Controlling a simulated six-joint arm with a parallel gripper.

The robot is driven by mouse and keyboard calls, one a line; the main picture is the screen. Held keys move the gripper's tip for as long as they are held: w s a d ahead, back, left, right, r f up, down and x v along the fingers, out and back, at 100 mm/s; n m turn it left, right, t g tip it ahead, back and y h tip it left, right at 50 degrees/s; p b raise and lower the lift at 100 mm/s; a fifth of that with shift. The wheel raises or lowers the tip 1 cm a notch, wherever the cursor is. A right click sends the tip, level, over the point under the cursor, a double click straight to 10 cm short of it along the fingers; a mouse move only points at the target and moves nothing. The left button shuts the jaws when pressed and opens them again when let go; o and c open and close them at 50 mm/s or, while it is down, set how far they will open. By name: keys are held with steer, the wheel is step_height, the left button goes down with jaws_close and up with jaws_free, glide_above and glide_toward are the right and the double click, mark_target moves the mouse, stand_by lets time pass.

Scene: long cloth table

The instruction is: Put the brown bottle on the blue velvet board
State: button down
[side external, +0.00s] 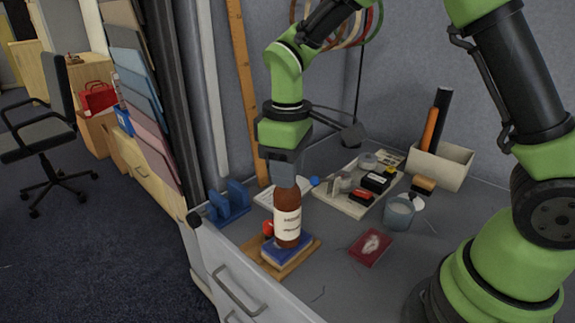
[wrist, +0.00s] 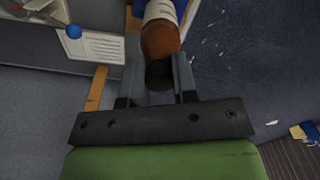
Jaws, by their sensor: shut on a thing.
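The brown bottle (side external: 287,219) with a white label stands upright over the blue velvet board (side external: 291,250) in the side external view. Its base appears to be at the board's surface, but I cannot tell for certain whether it touches. The board lies on a wooden tray (side external: 306,259) near the table's front edge. My gripper (side external: 287,174) comes from above and is shut on the bottle's upper part. In the wrist view the bottle (wrist: 161,38) lies between the fingers of my gripper (wrist: 159,75), and it hides most of the board.
A small red object (side external: 268,228) is close to the bottle's left. A blue stand (side external: 229,202) is further left at the table edge. A tray of small items (side external: 345,205), a grey-blue cup (side external: 399,212) and a dark red booklet (side external: 371,248) lie to the right.

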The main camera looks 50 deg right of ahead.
steer(key=c, duration=0.8)
jaws_free()
step_height(320, 180, up, 9)
steer(key=shift+r, duration=0.1)
steer(key=shift+s+r, duration=0.15)
steer(key=shift+r, duration=0.35)
steer(key=s+r+m+t, duration=0.1)
steer(key=s+m+t, duration=0.1)
steer(key=s, duration=0.3)
steer(key=s+d+r+m+t+y, duration=0.1)
steer(key=s+m+t, duration=0.1)
steer(key=s+m, duration=0.2)
steer(key=s+d+r+m+t+y, duration=0.1)
steer(key=s+m+t, duration=0.1)
steer(key=s, duration=0.5)
steer(key=shift+s+d+r+m+t, duration=0.15)
steer(key=shift+s+r+m+t, duration=0.2)
steer(key=shift+t, duration=0.25)
